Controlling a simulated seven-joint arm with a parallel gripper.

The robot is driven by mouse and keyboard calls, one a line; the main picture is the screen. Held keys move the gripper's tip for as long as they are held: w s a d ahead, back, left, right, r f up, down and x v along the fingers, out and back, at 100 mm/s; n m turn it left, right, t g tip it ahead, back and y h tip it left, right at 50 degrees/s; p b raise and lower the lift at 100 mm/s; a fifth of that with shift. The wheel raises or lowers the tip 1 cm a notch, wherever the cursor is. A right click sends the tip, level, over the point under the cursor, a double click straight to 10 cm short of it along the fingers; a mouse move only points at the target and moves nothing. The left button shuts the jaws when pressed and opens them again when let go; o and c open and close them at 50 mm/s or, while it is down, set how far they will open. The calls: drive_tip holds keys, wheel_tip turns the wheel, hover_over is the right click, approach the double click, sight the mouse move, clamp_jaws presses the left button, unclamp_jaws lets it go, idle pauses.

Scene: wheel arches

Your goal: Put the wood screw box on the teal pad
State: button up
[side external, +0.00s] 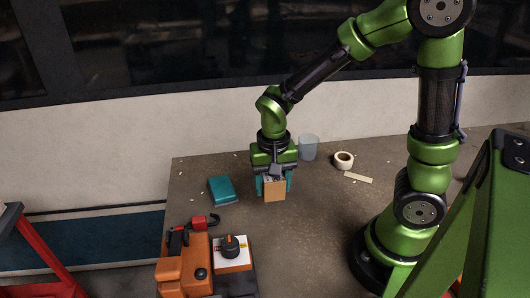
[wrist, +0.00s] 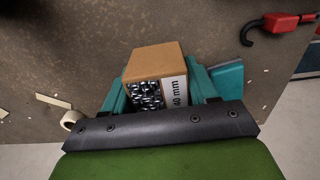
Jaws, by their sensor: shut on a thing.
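The wood screw box (side external: 274,190) is a small brown cardboard box. In the wrist view the box (wrist: 152,64) shows a picture of screws and a white label reading "40 mm". My gripper (side external: 274,184) is shut on it, with a teal finger on each side. I cannot tell whether the box's underside touches the table. The teal pad (side external: 222,190) lies on the table to the left of my gripper in the side view. Part of the pad (wrist: 228,78) shows just right of the gripper in the wrist view.
A clear cup (side external: 308,147) stands behind my gripper, with a tape roll (side external: 343,160) and a pale strip (side external: 358,178) to the right. An orange machine (side external: 184,268) and a black knob on a white plate (side external: 232,252) stand at the front. A red-handled hook (wrist: 280,22) lies beyond the pad.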

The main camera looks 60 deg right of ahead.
hover_over(221, 186)
drive_tip(key=shift+f, duration=0.85)
drive_tip(key=shift+s+f, duration=0.1)
drive_tip(key=shift+f, duration=1.6)
drive_tip(key=shift+f, duration=0.15)
drive_tip(key=o, duration=1.2)
